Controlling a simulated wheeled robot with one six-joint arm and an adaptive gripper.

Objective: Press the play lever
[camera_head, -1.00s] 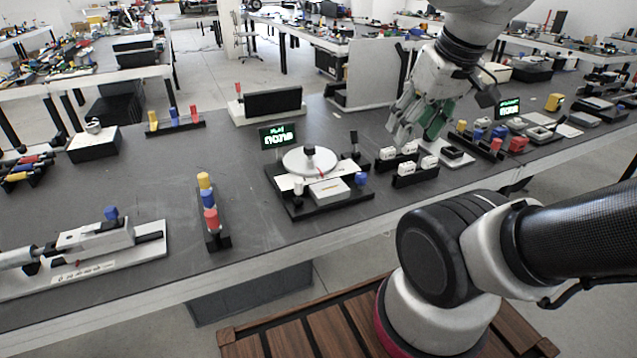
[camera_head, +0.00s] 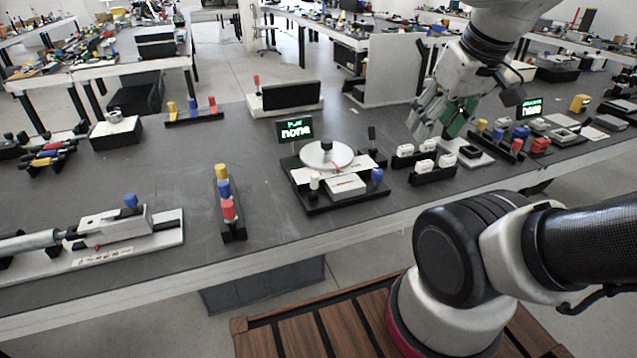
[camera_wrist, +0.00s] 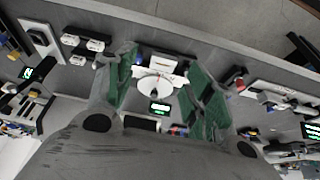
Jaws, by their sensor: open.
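A turntable device (camera_head: 322,202) with a black base, a white disc (camera_head: 318,158) and a small green-lit screen (camera_head: 295,130) reading "none" stands mid-table. A dark upright lever (camera_head: 371,134) is at its back right, and a blue knob (camera_head: 377,175) is at its front right; I cannot tell which is the play lever. My gripper (camera_head: 440,122) is open and empty, above the table to the right of the device. In the wrist view, my gripper's green-padded fingers (camera_wrist: 160,65) are spread, with the white disc (camera_wrist: 155,85) visible between them.
White switch-like blocks (camera_head: 433,167) sit right of the device. A rack of coloured pegs (camera_head: 228,205) stands to its left, and a grey slide mechanism (camera_head: 115,227) lies farther left. A black panel (camera_head: 291,96) stands behind. Bare table lies between the rack and the device.

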